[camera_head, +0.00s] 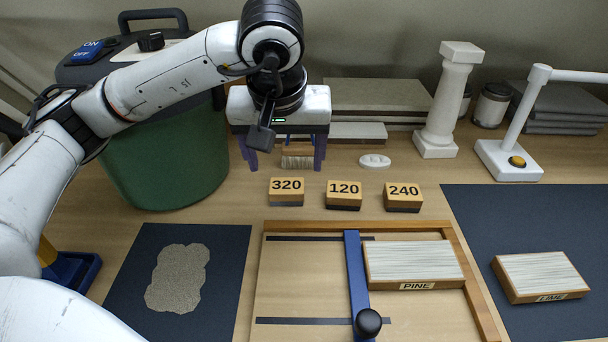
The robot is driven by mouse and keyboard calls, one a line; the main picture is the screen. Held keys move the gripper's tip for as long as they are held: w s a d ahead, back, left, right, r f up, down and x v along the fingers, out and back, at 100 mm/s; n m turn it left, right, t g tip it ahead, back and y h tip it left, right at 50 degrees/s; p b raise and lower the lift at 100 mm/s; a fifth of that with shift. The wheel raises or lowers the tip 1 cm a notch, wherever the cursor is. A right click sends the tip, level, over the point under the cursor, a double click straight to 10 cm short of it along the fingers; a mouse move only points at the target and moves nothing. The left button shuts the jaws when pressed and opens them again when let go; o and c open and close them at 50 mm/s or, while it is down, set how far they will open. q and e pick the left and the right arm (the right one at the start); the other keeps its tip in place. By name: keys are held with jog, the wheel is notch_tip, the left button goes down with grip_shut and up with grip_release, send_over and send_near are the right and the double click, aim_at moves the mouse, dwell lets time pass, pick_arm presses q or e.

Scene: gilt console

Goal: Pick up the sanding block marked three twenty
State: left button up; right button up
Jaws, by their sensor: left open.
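The sanding block marked 320 (286,192) is the leftmost of three labelled blocks in a row on the bench. It is tan on top with a darker grey base. The block marked 120 (343,195) and the block marked 240 (403,197) sit to its right. My left gripper (284,160) is open, its two purple fingers pointing down, and appears above and behind the 320 block in the picture. A small brown, bristled-looking item (297,158) shows between the fingers; I cannot tell whether they touch it. My right gripper is not in view.
A green canister (165,160) stands left. A white column (446,105), a white lamp (510,158) and a small white oval piece (374,161) are behind. In front is a wooden frame (259,290) with a blue bar and PINE board (412,265). The LIME board (541,275) lies right.

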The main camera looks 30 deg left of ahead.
aim_at(287, 187)
pick_arm(q)
jog(key=x, duration=0.3)
jog(key=shift+s+a+f, duration=0.1)
jog(key=shift+s+f, duration=0.1)
jog(key=shift+f, duration=0.1)
jog(key=shift+x, duration=3)
jog(key=c, duration=1.2)
jog(key=shift+o, duration=0.2)
notch_tip(287, 187, up, 10)
jog(key=o, duration=0.5)
jog(key=c, duration=0.4)
